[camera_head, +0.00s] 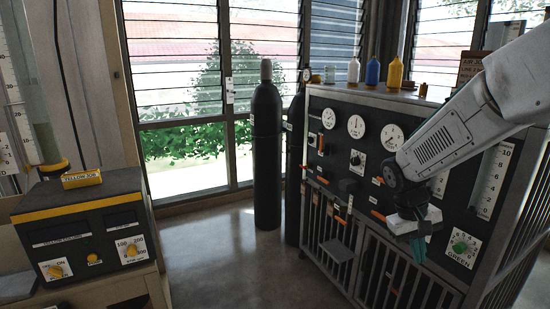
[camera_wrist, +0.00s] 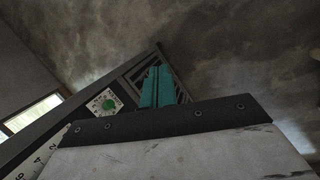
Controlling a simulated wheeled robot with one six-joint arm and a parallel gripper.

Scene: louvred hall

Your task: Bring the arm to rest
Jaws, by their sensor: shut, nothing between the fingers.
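My arm reaches in from the upper right in the head view, and my gripper (camera_head: 418,250) hangs at its end with teal fingers pointing down. It is in front of the right part of the black control panel (camera_head: 345,190), to the left of a green knob (camera_head: 461,246). The fingers are shut with nothing between them. In the wrist view my gripper (camera_wrist: 157,84) shows as two teal fingers side by side, and the green knob (camera_wrist: 108,104) lies to their left. Whether the fingers touch the cabinet cannot be told.
Bottles (camera_head: 372,71) stand on the cabinet top. A dark gas cylinder (camera_head: 267,150) stands by the window. A yellow-and-black control box (camera_head: 88,240) is at left. The floor between is clear.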

